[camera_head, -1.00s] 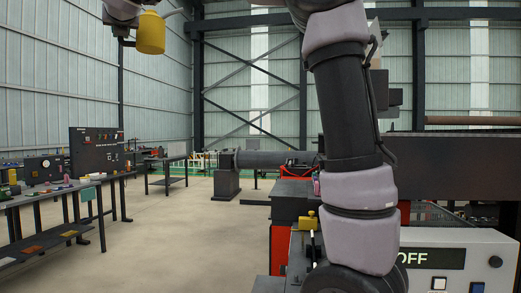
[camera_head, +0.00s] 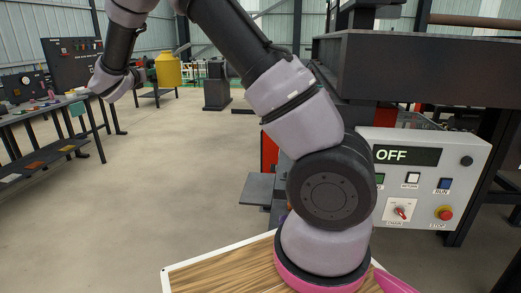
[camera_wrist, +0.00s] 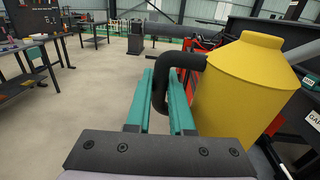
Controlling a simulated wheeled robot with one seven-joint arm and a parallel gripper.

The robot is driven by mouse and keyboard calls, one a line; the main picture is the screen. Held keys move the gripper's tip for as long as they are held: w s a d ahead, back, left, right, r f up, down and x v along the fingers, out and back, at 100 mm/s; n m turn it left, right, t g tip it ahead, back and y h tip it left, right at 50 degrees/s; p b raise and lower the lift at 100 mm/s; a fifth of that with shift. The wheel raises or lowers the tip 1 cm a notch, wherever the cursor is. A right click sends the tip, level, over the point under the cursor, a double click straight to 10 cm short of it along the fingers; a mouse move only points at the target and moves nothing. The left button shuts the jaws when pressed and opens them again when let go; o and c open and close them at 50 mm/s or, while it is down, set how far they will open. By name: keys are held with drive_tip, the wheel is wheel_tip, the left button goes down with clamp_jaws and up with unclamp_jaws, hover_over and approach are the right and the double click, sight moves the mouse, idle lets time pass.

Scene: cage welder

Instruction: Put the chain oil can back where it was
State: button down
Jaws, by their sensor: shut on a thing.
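The chain oil can is a yellow can (camera_wrist: 245,95) with a sloped top, a short neck and a black curved handle (camera_wrist: 172,68). It fills the right side of the wrist view. My gripper (camera_wrist: 164,82) has its teal fingers shut on the handle, and the can hangs beside them, upright. In the head view the can (camera_head: 168,70) is held in the air at the upper left, over the open floor. The fingers are hard to make out there. The place where the can stood before cannot be told from these frames.
A dark workbench (camera_head: 62,108) with small items stands at the left. A control panel (camera_head: 430,180) reading OFF stands at the right, under a dark machine beam (camera_head: 420,70). A wooden top with a white edge (camera_head: 225,268) lies close in front. The floor between is clear.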

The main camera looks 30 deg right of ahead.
drive_tip(key=s+d+f+m+g+h, duration=0.1)
drive_tip(key=d+f+m+g+h, duration=0.15)
drive_tip(key=d+f, duration=0.5)
drive_tip(key=d+f+m+g+h, duration=0.1)
drive_tip(key=d+f+g+h, duration=0.3)
drive_tip(key=f, duration=0.6)
drive_tip(key=s+d+f+m, duration=0.1)
drive_tip(key=s+d+f, duration=0.2)
drive_tip(key=d+f, duration=0.3)
drive_tip(key=s+d+f+m+g+h, duration=0.1)
drive_tip(key=s+d+f+m, duration=0.1)
drive_tip(key=s+d+f, duration=0.2)
drive_tip(key=s+d+f+m+g, duration=0.1)
drive_tip(key=s+d+f, duration=0.2)
drive_tip(key=d+f, duration=0.5)
drive_tip(key=shift+s+d+g+h, duration=0.15)
drive_tip(key=shift+d+g+h, duration=0.15)
drive_tip(key=shift+d, duration=1.2)
drive_tip(key=shift+f, duration=2.2)
drive_tip(key=shift+f, duration=0.1)
drive_tip(key=c, duration=0.8)
unclamp_jaws()
drive_tip(key=shift+a, duration=0.1)
